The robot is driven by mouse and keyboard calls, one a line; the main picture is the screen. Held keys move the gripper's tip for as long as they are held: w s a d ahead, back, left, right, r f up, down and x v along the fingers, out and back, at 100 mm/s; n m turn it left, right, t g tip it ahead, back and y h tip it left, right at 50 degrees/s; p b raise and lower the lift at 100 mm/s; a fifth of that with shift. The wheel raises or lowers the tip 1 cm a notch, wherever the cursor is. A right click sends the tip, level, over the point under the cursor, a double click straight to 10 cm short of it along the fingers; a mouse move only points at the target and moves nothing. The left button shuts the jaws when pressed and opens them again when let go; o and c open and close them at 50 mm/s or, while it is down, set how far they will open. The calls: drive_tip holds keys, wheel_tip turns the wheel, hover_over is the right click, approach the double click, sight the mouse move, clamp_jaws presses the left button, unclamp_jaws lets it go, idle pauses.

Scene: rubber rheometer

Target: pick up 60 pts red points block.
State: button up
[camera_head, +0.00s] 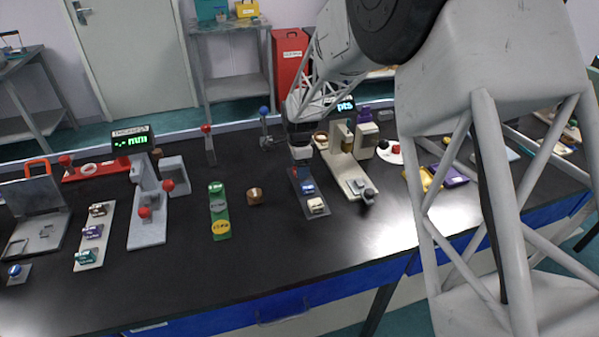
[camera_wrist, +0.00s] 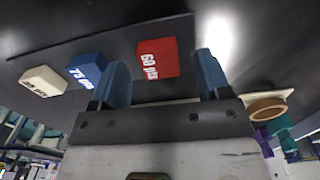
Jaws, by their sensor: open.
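The red 60 pts block (camera_wrist: 157,58) lies on a dark grey strip (camera_wrist: 110,45), at the end of a row. In the wrist view it sits in the gap between my gripper's (camera_wrist: 162,64) two blue fingers, closer to the left one. My gripper is open and points down over this end of the strip. In the head view my gripper (camera_head: 301,158) partly hides the red block (camera_head: 296,173). I cannot tell how far the fingertips are above the strip.
A blue block (camera_head: 307,188) marked 75 and a cream block (camera_head: 317,206) share the strip. A beige device (camera_head: 345,165) stands close on the right. A brown cup (camera_head: 255,195) and a green plate (camera_head: 219,210) are to the left. Black bench top is clear in front.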

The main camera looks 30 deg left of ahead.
drive_tip(key=shift+f, duration=0.65)
drive_tip(key=shift+c, duration=0.4)
drive_tip(key=c, duration=0.9)
